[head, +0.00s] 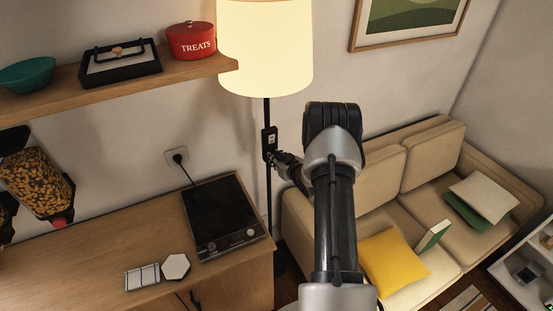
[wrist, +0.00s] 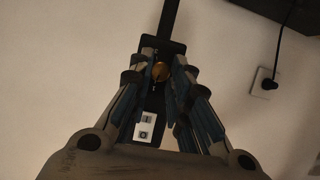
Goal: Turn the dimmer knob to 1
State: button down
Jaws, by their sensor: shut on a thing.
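The dimmer is a black box on the floor lamp's pole (head: 267,195), below the glowing shade (head: 265,48). In the wrist view its brass-coloured dimmer knob (wrist: 161,71) sits between my fingertips, with a white label or switch (wrist: 145,126) on the same box. My gripper (head: 275,157) is at the dimmer box (head: 269,138) in the head view. In the wrist view my gripper (wrist: 160,75) is shut on the knob. The knob is hidden in the head view, and I cannot read its setting.
A wooden counter (head: 105,262) with a black cooktop (head: 222,215) stands left of the pole. A shelf (head: 55,87) with a red treats tin (head: 191,41) is above it. A beige sofa (head: 380,180) with a yellow cushion (head: 394,262) is at right.

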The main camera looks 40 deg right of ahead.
jog(key=shift+a+n+h+b, duration=0.1)
jog(key=shift+n+h+b, duration=0.6)
jog(key=shift+b, duration=1.4)
jog(key=c, duration=1.5)
grip_release()
jog(key=v, duration=1.2)
jog(key=shift+r, duration=0.25)
